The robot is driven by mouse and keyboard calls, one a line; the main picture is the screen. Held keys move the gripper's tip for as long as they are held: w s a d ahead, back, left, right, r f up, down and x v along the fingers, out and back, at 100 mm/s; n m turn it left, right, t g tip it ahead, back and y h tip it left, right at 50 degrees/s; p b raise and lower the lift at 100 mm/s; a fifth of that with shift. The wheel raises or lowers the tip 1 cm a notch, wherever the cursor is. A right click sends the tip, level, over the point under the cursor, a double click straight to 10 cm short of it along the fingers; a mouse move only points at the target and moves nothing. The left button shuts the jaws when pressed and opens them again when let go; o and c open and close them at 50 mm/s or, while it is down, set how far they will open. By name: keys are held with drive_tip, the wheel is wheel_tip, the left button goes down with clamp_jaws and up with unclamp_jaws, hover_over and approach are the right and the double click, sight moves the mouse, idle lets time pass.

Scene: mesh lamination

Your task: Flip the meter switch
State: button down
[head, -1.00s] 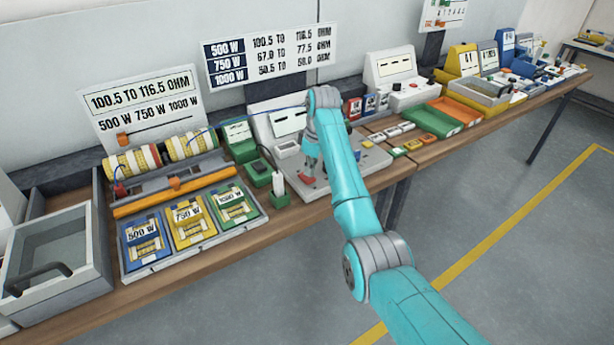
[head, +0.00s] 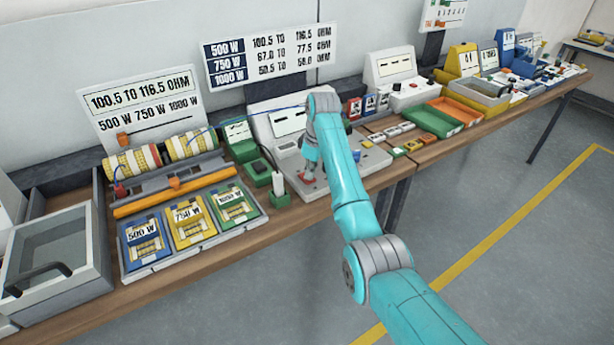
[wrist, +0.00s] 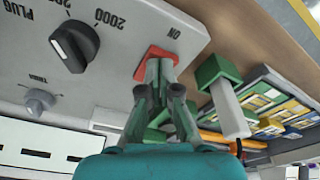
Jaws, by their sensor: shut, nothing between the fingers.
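The meter (head: 372,158) is a grey unit on the bench with a sloped white display behind it. In the wrist view its panel (wrist: 120,40) fills the upper left, with a black rotary knob (wrist: 75,46) and the printed words "ON", "2000" and "PLUG". A red switch (wrist: 146,66) sits beside the "ON" label near the panel edge. My gripper (wrist: 161,66) is shut and empty, its fingertips at the red switch and partly covering it. I cannot tell contact or the switch's position. In the head view my gripper (head: 308,173) is low over the meter's front left.
A green block with a white upright piece (head: 279,186) stands close to the left of my gripper. Blue, yellow and green boxes in a tray (head: 160,266) lie further left. Green and orange trays (head: 462,112) lie to the right.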

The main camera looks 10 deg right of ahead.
drive_tip(key=shift+f, duration=0.2)
drive_tip(key=shift+r, duration=3.55)
